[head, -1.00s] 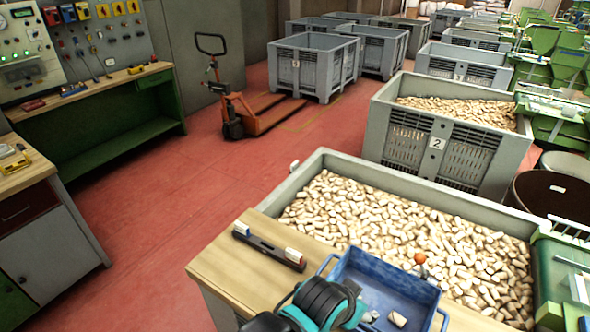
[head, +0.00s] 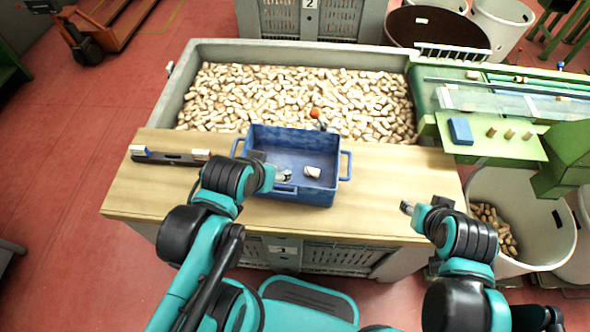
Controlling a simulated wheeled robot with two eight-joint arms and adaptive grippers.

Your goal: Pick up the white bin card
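I cannot tell for sure which thing is the white bin card. A small white piece (head: 170,67) stands at the left outer rim of the cork bin (head: 300,49). A dark holder (head: 172,158) on the board carries a white and blue piece (head: 140,151) and a white and red piece (head: 201,154). My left gripper (head: 284,176) is over the blue tray (head: 300,143), left of a cork (head: 312,172). My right gripper (head: 406,207) is above the board's right end. Both grippers' finger openings are unclear.
The wooden board (head: 140,190) lies across the front of the bin. A small orange ball (head: 315,113) shows behind the tray. A green machine (head: 490,140) with a blue block (head: 460,131) and corks is at right, above a white tub (head: 530,215).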

